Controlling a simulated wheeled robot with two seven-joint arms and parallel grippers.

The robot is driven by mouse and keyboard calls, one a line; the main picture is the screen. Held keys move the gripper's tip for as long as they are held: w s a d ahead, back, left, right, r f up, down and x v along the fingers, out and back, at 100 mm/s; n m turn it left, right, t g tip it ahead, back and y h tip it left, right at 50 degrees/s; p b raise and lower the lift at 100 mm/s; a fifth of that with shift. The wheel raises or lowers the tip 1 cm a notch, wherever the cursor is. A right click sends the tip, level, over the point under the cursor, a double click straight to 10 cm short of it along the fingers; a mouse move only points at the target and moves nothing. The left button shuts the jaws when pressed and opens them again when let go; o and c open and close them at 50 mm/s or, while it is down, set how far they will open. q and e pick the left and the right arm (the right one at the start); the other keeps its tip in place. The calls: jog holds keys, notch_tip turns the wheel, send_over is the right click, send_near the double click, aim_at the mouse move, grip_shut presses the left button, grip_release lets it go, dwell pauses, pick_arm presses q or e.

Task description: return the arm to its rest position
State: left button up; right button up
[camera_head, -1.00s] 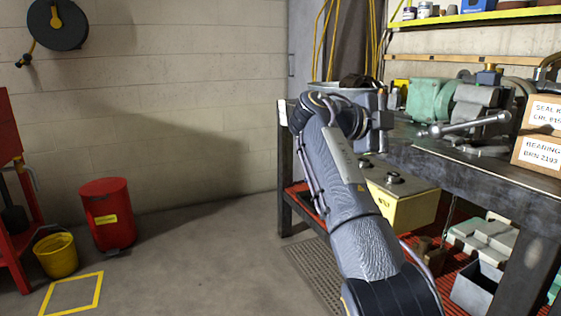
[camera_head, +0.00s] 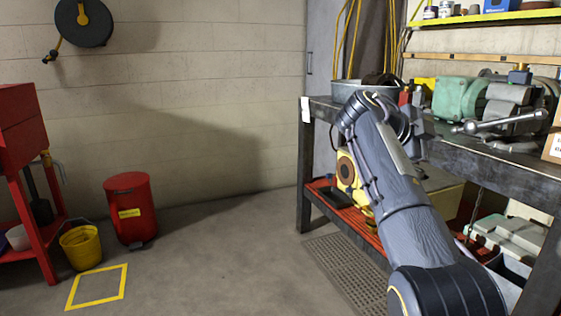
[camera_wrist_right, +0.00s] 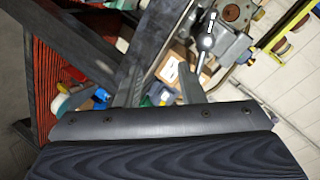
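My right arm comes in from the lower right of the head view and reaches up beside the workbench (camera_head: 470,160). My right gripper (camera_head: 424,132) is at its far end, in front of the bench's near edge, with its fingertips hard to make out there. In the right wrist view two grey fingers (camera_wrist_right: 160,82) stand apart with nothing held between them. Boxes and other items show beyond them. My left arm and gripper are not in view.
A metal tray (camera_head: 343,91), a green machine (camera_head: 455,98) and a vise (camera_head: 505,105) stand on the bench. A red bin (camera_head: 131,212), a yellow bucket (camera_head: 81,247) and a red rack (camera_head: 22,130) are at left. The middle floor is clear.

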jog(key=s+d+f+n+y, duration=0.4)
jog(key=s+d+f+n, duration=0.1)
jog(key=f, duration=0.3)
jog(key=s+d+f+n+y, duration=0.4)
jog(key=s+f+y, duration=0.1)
jog(key=f, duration=0.4)
jog(key=s+a+f+n+y, duration=0.3)
jog(key=s+a+f+n, duration=0.2)
jog(key=s+a, duration=0.3)
jog(key=s+a+f+n+t+y, duration=0.15)
jog(key=s+a+f+n, duration=0.3)
jog(key=s, duration=0.45)
jog(key=s+a+f+n+y, duration=0.3)
jog(key=s+a+f+n, duration=0.25)
jog(key=s+a, duration=0.3)
notch_tip(320, 180, up, 36)
jog(key=p, duration=3.7)
jog(key=shift+s+d+m, duration=0.2)
jog(key=shift+d+m, duration=0.1)
jog(key=shift+d, duration=0.05)
jog(key=shift+d, duration=0.1)
